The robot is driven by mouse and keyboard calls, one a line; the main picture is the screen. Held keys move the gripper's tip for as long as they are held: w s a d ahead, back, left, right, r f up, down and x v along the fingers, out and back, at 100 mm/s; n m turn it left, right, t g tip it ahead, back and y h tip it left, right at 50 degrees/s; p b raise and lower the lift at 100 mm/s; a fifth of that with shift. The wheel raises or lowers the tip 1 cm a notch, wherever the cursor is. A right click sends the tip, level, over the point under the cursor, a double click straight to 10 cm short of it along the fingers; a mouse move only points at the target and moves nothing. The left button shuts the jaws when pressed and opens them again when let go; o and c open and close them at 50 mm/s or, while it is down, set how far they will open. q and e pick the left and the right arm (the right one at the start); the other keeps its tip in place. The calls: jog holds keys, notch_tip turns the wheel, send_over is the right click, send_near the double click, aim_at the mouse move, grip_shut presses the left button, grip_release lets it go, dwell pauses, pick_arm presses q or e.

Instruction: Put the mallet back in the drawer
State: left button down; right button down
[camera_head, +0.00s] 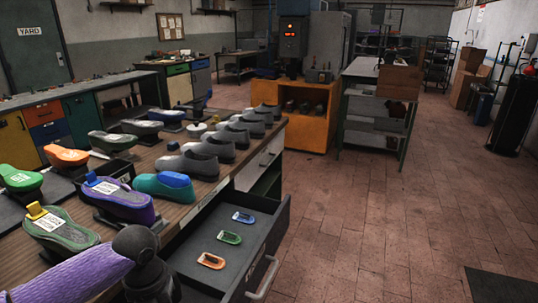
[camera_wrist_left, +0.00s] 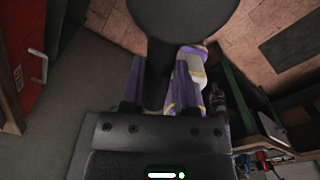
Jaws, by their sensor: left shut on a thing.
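The open grey drawer (camera_head: 188,252) juts from the workbench at the lower middle of the head view. An orange, a green and a blue small piece lie in it, with bare floor around them. In the left wrist view my left gripper (camera_wrist_left: 158,85) is shut on the dark handle of the mallet (camera_wrist_left: 180,18). The mallet's round black head fills the top of that view. In the head view my purple left arm comes in at the lower left, ending in a black joint near the drawer's left side. The gripper and mallet are not visible there. My right gripper is not in view.
The wooden workbench (camera_head: 140,160) carries several coloured shoe forms, including a purple one (camera_head: 120,205) and a teal one (camera_head: 160,187), plus a row of grey ones (camera_head: 188,164). An orange cabinet (camera_head: 313,125) stands behind.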

pick_arm(q)
jog(key=shift+d+r+n, duration=0.25)
jog(key=shift+n, duration=0.65)
jog(key=s+d+r+n, duration=0.2)
jog(key=r+n, duration=0.3)
jog(key=n, duration=1.1)
jog(key=s+d+r+n, duration=0.3)
jog(key=r+n, duration=0.1)
jog(key=n, duration=1.2)
jog(key=shift+s+d+r+n, duration=0.3)
jog(key=shift+s+d+r, duration=0.05)
jog(key=shift+d, duration=0.05)
